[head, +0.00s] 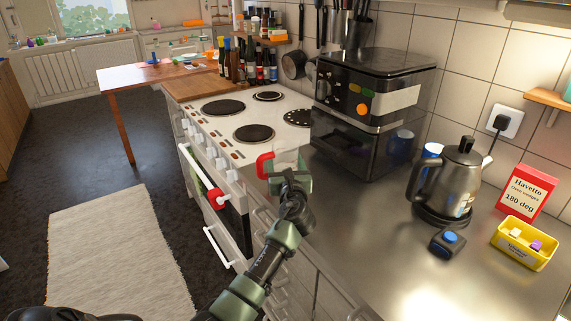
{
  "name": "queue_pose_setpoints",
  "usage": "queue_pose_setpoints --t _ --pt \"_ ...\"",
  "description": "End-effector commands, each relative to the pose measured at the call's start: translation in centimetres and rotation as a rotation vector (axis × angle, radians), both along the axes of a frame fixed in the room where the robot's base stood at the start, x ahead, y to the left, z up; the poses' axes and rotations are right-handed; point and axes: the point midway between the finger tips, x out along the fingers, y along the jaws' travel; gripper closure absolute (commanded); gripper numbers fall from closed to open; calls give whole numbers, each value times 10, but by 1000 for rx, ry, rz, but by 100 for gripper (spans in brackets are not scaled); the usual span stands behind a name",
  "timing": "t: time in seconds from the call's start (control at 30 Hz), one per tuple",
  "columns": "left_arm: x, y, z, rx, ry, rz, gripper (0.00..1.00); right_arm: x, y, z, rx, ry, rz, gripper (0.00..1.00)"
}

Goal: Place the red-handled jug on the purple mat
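The jug has a red handle (264,166) on its left side and a pale, see-through-looking body (299,158). It shows at the near right corner of the cooker, by the counter edge. My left gripper (291,181) is right in front of the jug's body and overlaps it in the head view. The fingers are hard to make out, so I cannot tell whether they are closed on the jug or only near it. The jug's base is hidden behind the gripper. My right gripper is not in view.
A white cooker (235,123) stands left of the steel counter (365,230). A black oven (370,110), a kettle (462,180), a dark block with a blue button (446,243) and a yellow tray (520,257) stand on the counter. Bottles (238,70) stand beyond the cooker. The counter's front middle is clear.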

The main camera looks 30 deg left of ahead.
Motion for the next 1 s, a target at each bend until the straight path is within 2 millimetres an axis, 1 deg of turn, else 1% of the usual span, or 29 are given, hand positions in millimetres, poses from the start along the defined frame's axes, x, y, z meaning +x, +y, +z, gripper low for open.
queue_pose_setpoints --t 0.13,0.27,0.3,0.37,0.63,0.77,0.87,1.0 --pt "0 0 2 1 -2 0 84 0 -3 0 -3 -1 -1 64" --pt "0 0 -2 1 -2 0 84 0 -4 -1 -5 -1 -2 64" --pt "0 0 -3 -1 -1 0 28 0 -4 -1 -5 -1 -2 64" --pt "0 0 -3 -1 -1 0 11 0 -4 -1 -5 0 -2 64" --pt "0 0 -2 -1 -1 1 11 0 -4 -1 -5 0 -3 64" --pt "-1 -2 2 1 -1 0 11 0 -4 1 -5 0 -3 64" --pt "-12 -11 1 0 -1 -2 11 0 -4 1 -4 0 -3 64" --pt "-35 -31 0 -1 0 -2 11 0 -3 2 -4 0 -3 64"
